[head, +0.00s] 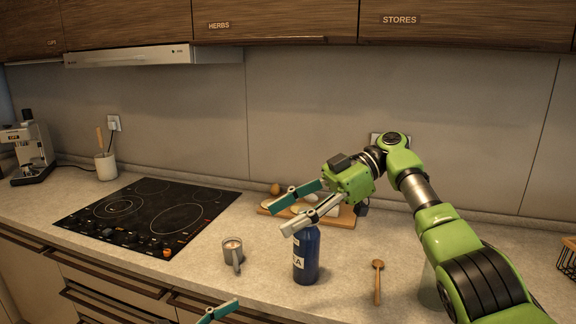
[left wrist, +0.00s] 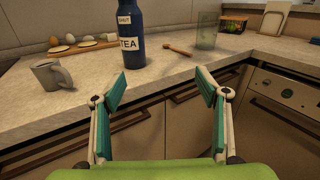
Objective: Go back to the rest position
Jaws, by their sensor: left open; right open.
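My right gripper (head: 278,219) is open and empty in the head view. It hangs above and just behind the top of a dark blue tea bottle (head: 306,262), in front of a wooden board; whether it touches the bottle is hard to tell. My left gripper (head: 217,312) shows only as a fingertip at the bottom edge of the head view. In the left wrist view it (left wrist: 160,86) is open and empty, its fingers spread in front of the counter's edge. The bottle (left wrist: 130,32) stands upright beyond it.
A grey mug (head: 232,249) stands left of the bottle and a wooden spoon (head: 377,283) lies right of it. A board (head: 345,222) with eggs is behind. A glass (left wrist: 207,32) stands beyond the spoon. A black cooktop (head: 150,213) fills the left counter.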

